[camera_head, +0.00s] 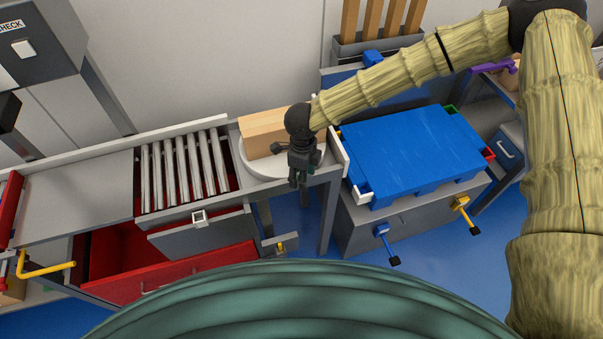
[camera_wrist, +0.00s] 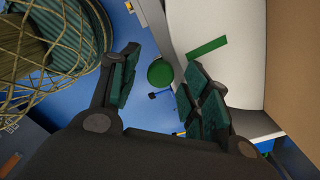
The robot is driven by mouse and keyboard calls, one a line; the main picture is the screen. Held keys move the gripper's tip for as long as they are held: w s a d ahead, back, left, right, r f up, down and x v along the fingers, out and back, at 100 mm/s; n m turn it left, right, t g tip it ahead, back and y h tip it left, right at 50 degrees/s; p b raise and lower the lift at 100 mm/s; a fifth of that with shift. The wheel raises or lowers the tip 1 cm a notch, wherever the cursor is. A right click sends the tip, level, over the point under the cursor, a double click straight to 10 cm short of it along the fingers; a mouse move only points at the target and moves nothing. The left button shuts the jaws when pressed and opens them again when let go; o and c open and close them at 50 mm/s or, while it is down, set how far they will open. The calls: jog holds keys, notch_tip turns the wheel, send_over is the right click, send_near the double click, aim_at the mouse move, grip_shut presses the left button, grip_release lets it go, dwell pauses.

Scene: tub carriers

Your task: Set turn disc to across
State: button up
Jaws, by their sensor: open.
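The turn disc (camera_head: 251,167) is a pale round plate set in the counter at the right end of the roller line. A long wooden block (camera_head: 262,124) lies on it, running roughly left to right; its side also fills the right of the wrist view (camera_wrist: 294,60). My gripper (camera_head: 298,180) is open and points down over the disc's front right part, in front of the block. In the wrist view a round green knob (camera_wrist: 160,74) shows between the open fingers (camera_wrist: 157,88), with a green strip (camera_wrist: 207,47) on the pale surface beside it. Contact cannot be told. My gripper hides part of the disc.
Metal rollers (camera_head: 188,167) lie left of the disc. A blue tub (camera_head: 415,150) sits on a grey cabinet to the right, with blue (camera_head: 388,245) and yellow (camera_head: 465,213) handles. An open red drawer (camera_head: 165,280) sticks out at the front left.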

grip_shut()
jog(key=shift+a, duration=0.1)
dwell(0.3)
jog(key=shift+a, duration=0.1)
